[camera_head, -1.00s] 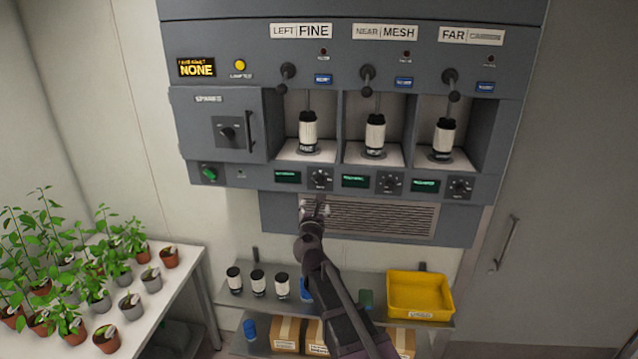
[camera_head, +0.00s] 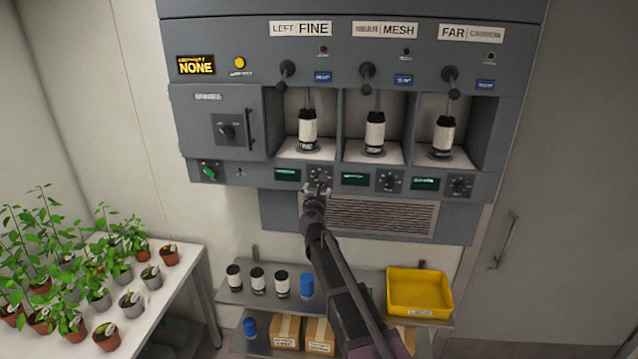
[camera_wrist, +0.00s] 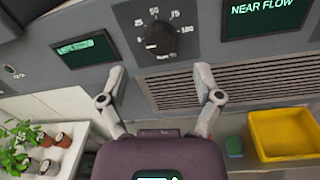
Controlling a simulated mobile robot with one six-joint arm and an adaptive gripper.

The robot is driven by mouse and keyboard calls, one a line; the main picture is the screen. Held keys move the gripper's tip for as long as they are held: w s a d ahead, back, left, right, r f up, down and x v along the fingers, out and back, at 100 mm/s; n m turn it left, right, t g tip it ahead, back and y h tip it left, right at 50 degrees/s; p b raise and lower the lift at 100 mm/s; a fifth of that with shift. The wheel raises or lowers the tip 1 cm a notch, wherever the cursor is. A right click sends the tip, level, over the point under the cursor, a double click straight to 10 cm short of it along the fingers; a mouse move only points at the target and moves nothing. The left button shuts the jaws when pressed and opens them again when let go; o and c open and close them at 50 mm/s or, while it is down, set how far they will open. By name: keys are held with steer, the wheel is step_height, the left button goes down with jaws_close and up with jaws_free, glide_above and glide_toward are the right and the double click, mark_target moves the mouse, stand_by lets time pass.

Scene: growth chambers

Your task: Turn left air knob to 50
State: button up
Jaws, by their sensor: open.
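The left air knob (camera_head: 319,174) is a round black dial under the bay labelled LEFT FINE. In the wrist view the knob (camera_wrist: 159,37) lies straight ahead, with scale marks 25, 50, 75 and 100 around it. A pale mark shows on its lower left side, but I cannot read its exact setting. My gripper (camera_head: 317,189) is just below the knob. In the wrist view my gripper (camera_wrist: 160,72) is open, its fingers spread either side below the knob, apart from it and empty.
A green display (camera_head: 287,175) sits left of the knob and another (camera_head: 355,180) to its right. The middle knob (camera_head: 389,181) and far knob (camera_head: 459,186) are farther right. A vent grille (camera_head: 380,217) is below. A shelf underneath holds a yellow bin (camera_head: 419,292).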

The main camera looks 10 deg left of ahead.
steer(key=shift+w, duration=2.4)
steer(key=c, duration=1.1)
